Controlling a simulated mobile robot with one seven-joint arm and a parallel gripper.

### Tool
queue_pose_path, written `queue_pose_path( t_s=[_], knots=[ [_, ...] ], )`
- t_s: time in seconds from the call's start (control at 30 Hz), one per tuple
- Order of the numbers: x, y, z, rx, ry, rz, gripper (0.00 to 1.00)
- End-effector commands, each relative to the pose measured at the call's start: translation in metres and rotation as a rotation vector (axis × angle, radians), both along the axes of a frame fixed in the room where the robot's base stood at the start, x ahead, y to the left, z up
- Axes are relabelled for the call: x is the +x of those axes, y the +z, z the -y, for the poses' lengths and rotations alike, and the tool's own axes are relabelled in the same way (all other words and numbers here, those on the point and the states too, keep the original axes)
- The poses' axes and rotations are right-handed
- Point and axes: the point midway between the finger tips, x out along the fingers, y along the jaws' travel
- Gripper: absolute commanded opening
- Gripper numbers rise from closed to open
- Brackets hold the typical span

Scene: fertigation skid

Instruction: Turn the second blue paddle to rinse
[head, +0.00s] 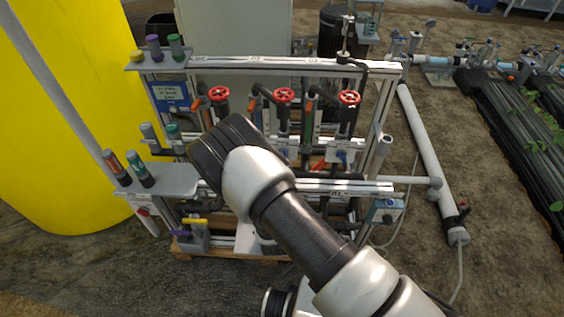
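The skid is a metal frame with upright pipe lines side by side, each under a red handwheel. A small blue paddle (283,152) shows on the white plate of the middle line, partly hidden by my arm. Another blue paddle (342,157) sits on the white plate of the right line. The matching spot on the left line is hidden behind my gripper, so I cannot tell which paddle counts as second. Rinse markings are too small to read. My gripper (212,152) is in front of the left line, left of the visible paddles; its fingers cannot be made out.
Red handwheels (284,95) stand above the lines, below the top rail (290,63). A shelf (172,179) with bottles juts out at left, beside a yellow tank (60,120). A lower rail (345,187) crosses the front. A white pipe (425,150) lies at right.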

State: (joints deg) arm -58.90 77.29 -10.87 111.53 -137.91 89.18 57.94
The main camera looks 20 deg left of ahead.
Motion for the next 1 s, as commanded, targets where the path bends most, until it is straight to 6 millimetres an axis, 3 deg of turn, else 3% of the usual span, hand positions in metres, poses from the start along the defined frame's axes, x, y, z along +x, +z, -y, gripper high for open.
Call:
queue_pose_path(
  t_s=[0.57,0.6,0.67,1.0],
  knots=[
    [-0.0005,-0.0008,0.0001,0.027,0.000,-0.009,0.00],
    [-0.0005,-0.0008,0.0001,0.027,0.000,-0.009,0.16],
    [-0.0004,-0.0006,0.0000,0.027,0.001,-0.009,0.26],
    [-0.0018,-0.0003,0.0003,0.026,0.000,-0.008,0.28]
  ],
)
